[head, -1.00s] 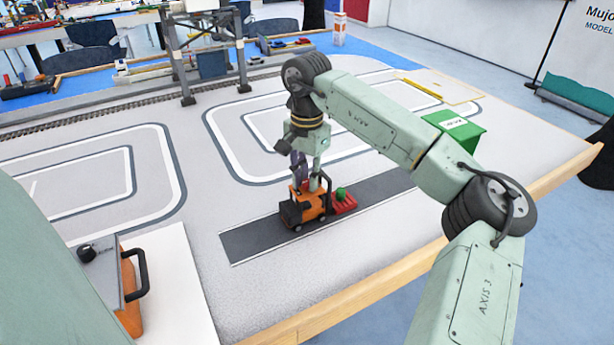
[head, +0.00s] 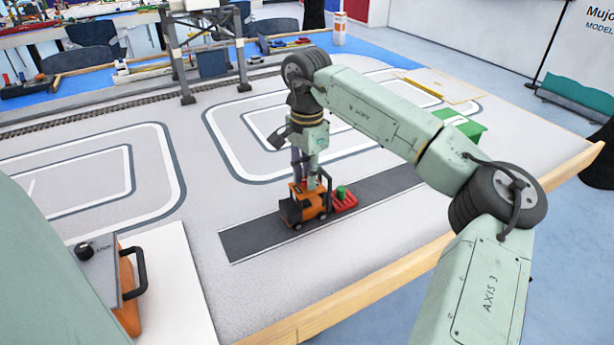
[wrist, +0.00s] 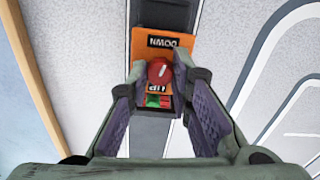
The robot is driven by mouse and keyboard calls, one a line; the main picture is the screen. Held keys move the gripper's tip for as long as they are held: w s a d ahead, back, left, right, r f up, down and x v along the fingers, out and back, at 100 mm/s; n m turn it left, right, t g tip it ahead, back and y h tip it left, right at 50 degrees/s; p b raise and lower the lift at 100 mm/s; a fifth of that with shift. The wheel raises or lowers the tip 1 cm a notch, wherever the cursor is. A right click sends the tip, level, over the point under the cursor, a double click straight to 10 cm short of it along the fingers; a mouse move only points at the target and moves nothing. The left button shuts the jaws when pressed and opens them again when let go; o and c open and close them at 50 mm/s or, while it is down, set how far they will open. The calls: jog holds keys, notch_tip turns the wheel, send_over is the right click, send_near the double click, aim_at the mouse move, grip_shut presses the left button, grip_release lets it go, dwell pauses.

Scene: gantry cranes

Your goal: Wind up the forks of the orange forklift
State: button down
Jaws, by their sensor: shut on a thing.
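The orange forklift (head: 304,207) stands on the dark strip (head: 258,240). A red pallet (head: 346,203) with a green block (head: 341,191) is at its right, by the forks, which are too small to make out. In the wrist view, the forklift's orange top plate (wrist: 171,52) reads DOWN and UP, upside down. A round red knob (wrist: 160,71) with a pale pointer line sits between these words. My gripper (wrist: 158,76) is shut on the knob, one finger on each side. In the head view my gripper (head: 309,180) is directly above the forklift.
A green box (head: 460,130) stands to the right on the table. A gantry crane (head: 208,50) straddles the track at the back. An orange case with a black handle (head: 132,280) is at the lower left. The white-marked floor around the strip is clear.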

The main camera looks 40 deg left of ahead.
jog(key=m+b, duration=0.1)
jog(key=m, duration=0.3)
jog(key=shift+m, duration=0.3)
jog(key=m+b, duration=0.1)
jog(key=m, duration=0.9)
jog(key=shift+b, duration=0.35)
jog(key=m, duration=0.4)
jog(key=shift+m+b, duration=0.4)
jog(key=c, duration=1.4)
grip_release()
jog(key=shift+c, duration=0.2)
notch_tip(320, 180, up, 12)
